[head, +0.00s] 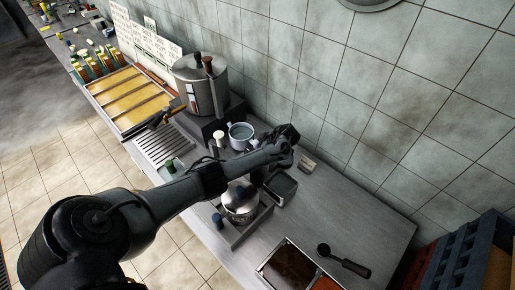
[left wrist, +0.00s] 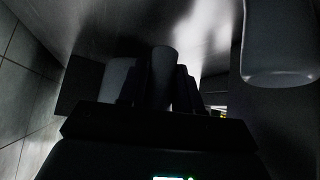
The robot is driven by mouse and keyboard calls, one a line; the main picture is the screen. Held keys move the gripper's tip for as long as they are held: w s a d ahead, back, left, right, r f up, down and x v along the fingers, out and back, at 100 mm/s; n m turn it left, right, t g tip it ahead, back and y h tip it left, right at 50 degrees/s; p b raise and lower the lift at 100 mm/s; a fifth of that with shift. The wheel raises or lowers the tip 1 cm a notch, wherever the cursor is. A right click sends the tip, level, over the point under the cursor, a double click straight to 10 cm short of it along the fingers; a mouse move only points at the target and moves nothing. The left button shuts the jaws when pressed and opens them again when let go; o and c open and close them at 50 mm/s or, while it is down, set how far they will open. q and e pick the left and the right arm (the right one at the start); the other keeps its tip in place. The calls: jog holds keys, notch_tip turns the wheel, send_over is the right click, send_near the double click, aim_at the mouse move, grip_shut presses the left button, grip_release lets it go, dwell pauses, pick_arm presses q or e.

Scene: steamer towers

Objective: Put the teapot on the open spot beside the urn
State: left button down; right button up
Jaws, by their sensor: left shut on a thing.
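The steel teapot (head: 240,203) with a domed lid stands in a shallow grey tray (head: 232,240) on the counter, partly covered by my left arm. My left gripper (head: 262,176) is bent back down at the teapot's far side, mostly hidden by my arm. In the left wrist view its fingers (left wrist: 155,80) are shut around a rounded bar, which looks like the teapot's handle; the view is dark. The urn (head: 199,88) is a tall steel cylinder on a dark stand near the back wall. My right gripper is not in view.
A steel mug (head: 240,135) and a small white cup (head: 219,138) stand near the urn. A slotted drain grate (head: 165,147) lies before it. A dark open tin (head: 281,188) is right of the teapot. Food pans (head: 289,267) and a ladle (head: 343,260) lie front right.

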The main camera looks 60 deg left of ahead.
pick_arm(q)
jog(key=shift+f, duration=0.3)
dwell(0.4)
jog(key=shift+f+b, duration=0.15)
jog(key=shift+b, duration=0.15)
jog(key=c, duration=0.7)
grip_release()
jog(key=shift+c, duration=0.2)
jog(key=shift+o, duration=0.2)
jog(key=shift+f, duration=0.1)
jog(key=p+v, duration=0.1)
jog(key=v, duration=0.9)
jog(key=shift+d+r+p, duration=0.25)
jog(key=shift+r+p, duration=0.05)
jog(key=shift+w, duration=0.1)
